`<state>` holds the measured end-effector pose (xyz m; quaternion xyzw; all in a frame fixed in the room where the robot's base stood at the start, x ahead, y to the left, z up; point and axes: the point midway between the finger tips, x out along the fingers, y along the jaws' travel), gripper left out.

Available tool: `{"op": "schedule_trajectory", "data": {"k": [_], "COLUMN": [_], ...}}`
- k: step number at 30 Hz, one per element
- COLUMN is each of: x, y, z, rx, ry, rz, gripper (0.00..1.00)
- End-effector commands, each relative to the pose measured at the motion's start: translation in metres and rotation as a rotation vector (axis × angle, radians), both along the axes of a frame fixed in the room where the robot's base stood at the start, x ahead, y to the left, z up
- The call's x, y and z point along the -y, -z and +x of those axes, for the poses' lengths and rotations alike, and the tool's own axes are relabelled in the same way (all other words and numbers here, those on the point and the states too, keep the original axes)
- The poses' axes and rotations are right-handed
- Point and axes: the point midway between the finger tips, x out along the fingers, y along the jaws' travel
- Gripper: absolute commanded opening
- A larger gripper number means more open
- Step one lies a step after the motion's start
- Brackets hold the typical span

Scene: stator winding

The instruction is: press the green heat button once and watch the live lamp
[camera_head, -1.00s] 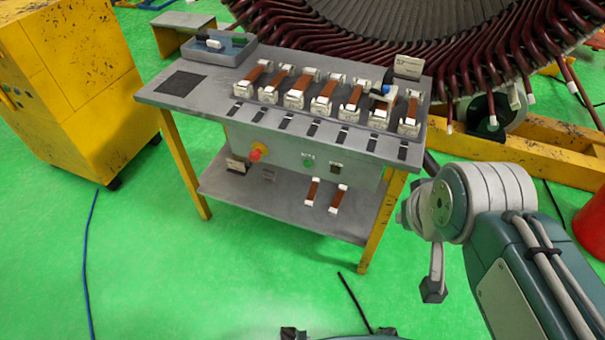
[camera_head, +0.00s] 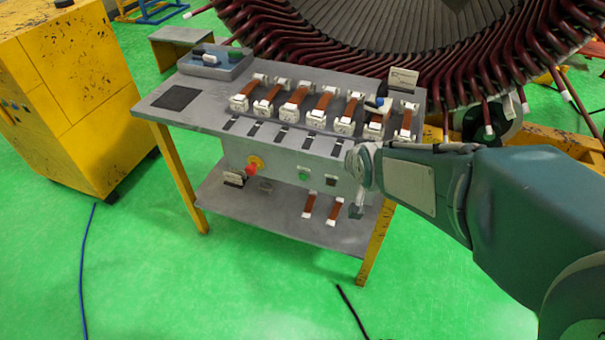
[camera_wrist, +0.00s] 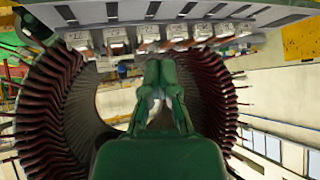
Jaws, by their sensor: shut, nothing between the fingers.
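The green button (camera_head: 304,174) is on the grey front panel of the bench, below the coil row. A small dark square (camera_head: 330,180) sits just right of it; I cannot tell whether it is the live lamp, and no lit lamp is plain. My gripper (camera_head: 357,211) hangs at the end of my arm, in front of the panel's right end and right of the button, apparently clear of it. In the wrist view my gripper (camera_wrist: 164,67) has its green fingers together and empty. The green button cannot be made out there.
A red knob on yellow (camera_head: 253,167) is left on the panel. The bench (camera_head: 208,108) carries several copper-coloured coils in white holders and a grey tray (camera_head: 216,65). Two coils lie on the lower shelf (camera_head: 245,208). The large stator (camera_head: 375,40) stands behind.

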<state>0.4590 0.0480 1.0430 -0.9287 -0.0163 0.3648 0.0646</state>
Motion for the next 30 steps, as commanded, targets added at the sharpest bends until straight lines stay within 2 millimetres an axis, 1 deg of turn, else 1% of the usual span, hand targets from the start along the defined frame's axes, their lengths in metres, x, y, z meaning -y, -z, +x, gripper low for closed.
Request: {"op": "schedule_trajectory", "data": {"k": [1, 5, 6, 9, 14, 15, 18, 20, 24, 27, 30], "x": [-0.008, -0.027, -0.033, -0.049, -0.074, -0.080, -0.095, -0.104, -0.122, -0.130, -0.136], "y": [0.014, 0.043, 0.053, 0.078, 0.122, 0.134, 0.163, 0.181, 0.221, 0.244, 0.259], "z": [0.015, 0.048, 0.056, 0.075, 0.095, 0.098, 0.103, 0.102, 0.095, 0.087, 0.079], "rx": [0.016, 0.088, 0.108, 0.159, 0.236, 0.253, 0.298, 0.323, 0.375, 0.408, 0.431], "ry": [-0.006, -0.014, -0.017, -0.027, -0.048, -0.053, -0.066, -0.075, -0.096, -0.106, -0.114], "rz": [0.015, 0.066, 0.084, 0.131, 0.216, 0.239, 0.300, 0.339, 0.432, 0.493, 0.536], "gripper": [0.00, 0.00, 0.00, 0.00, 0.00, 0.00, 0.00, 0.00, 0.00, 0.00, 0.00]}}
